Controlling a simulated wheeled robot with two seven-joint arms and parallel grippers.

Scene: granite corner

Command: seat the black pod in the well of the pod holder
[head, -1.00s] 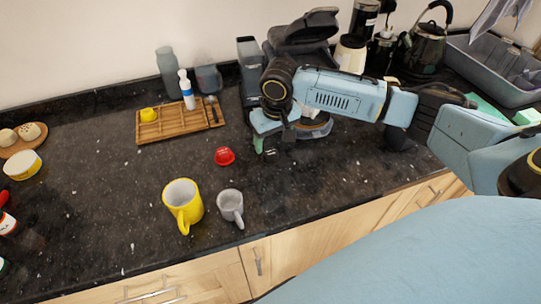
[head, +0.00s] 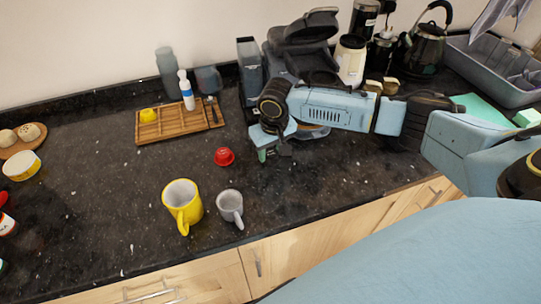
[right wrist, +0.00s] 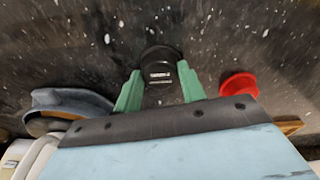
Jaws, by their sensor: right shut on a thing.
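My right gripper (head: 273,153) is low over the counter, in front of the coffee machine. In the right wrist view, its green fingers (right wrist: 160,92) are shut on the black pod (right wrist: 160,62), which shows at the fingertips with a small pale label. In the head view the pod is hard to tell from the dark gripper. A blue-grey rounded piece (head: 314,132) with a brownish inside is at the machine's foot, partly behind my right arm; it also shows at left in the right wrist view (right wrist: 66,101). I cannot tell whether it is the pod holder. My left gripper is not in view.
A red pod (head: 224,156) lies just left of my right gripper. A yellow mug (head: 182,205) and a grey mug (head: 230,206) stand nearer the front edge. A wooden tray (head: 176,126) with a yellow pod (head: 148,115) is behind. The coffee machine (head: 302,55) has its lid raised.

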